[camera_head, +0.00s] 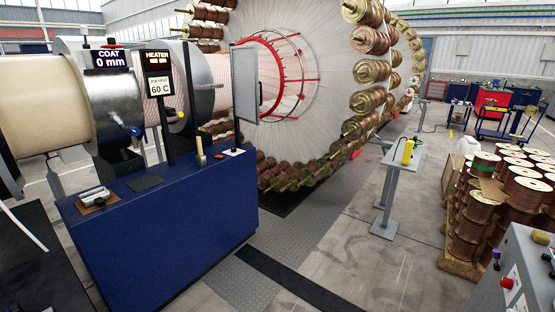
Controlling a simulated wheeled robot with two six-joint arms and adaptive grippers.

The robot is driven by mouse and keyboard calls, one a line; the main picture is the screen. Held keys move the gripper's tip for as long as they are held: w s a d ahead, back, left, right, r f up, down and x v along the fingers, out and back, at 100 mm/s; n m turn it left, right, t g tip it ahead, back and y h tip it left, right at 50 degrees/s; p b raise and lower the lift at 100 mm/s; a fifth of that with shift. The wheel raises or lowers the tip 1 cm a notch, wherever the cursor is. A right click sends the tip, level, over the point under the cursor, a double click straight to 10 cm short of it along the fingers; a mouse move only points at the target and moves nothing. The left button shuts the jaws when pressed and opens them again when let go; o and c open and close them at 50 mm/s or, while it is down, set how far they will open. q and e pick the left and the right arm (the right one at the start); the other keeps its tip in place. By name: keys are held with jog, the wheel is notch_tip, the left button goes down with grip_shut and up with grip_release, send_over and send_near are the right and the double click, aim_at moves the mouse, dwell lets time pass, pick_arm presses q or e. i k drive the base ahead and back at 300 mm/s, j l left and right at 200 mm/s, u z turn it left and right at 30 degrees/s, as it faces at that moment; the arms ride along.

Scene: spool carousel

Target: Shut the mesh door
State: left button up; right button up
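The mesh door (245,84) is a tall, narrow grey-framed panel near the upper middle of the head view. It stands upright at an angle in front of the large spool carousel (310,130), with open space to its right. A small dark handle shows at its right edge. I cannot tell from this view where it would latch. Neither of my grippers is in view.
A blue cabinet (165,235) with tools on top stands below and left of the door. A narrow grey stand (398,178) with a yellow item is to the right. Stacked copper spools (475,215) fill the right side. Patterned floor plate (290,235) between is clear.

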aim_at(247, 106)
jog(key=i+l+z, duration=0.1)
jog(key=i+z, duration=0.2)
jog(key=i, duration=0.55)
jog(key=i+z, duration=0.3)
jog(key=i, duration=0.5)
jog(key=i+l+u, duration=0.2)
jog(key=i+u, duration=0.2)
jog(key=i+l+u, duration=0.25)
jog(key=u, duration=0.2)
jog(key=i+l+u, duration=0.5)
jog(key=l+u, duration=0.3)
jog(key=i+l+u, duration=0.1)
jog(key=l+u, duration=0.3)
jog(key=l, duration=0.4)
jog(key=l+u, duration=0.4)
jog(key=l, duration=0.4)
jog(key=k, duration=0.05)
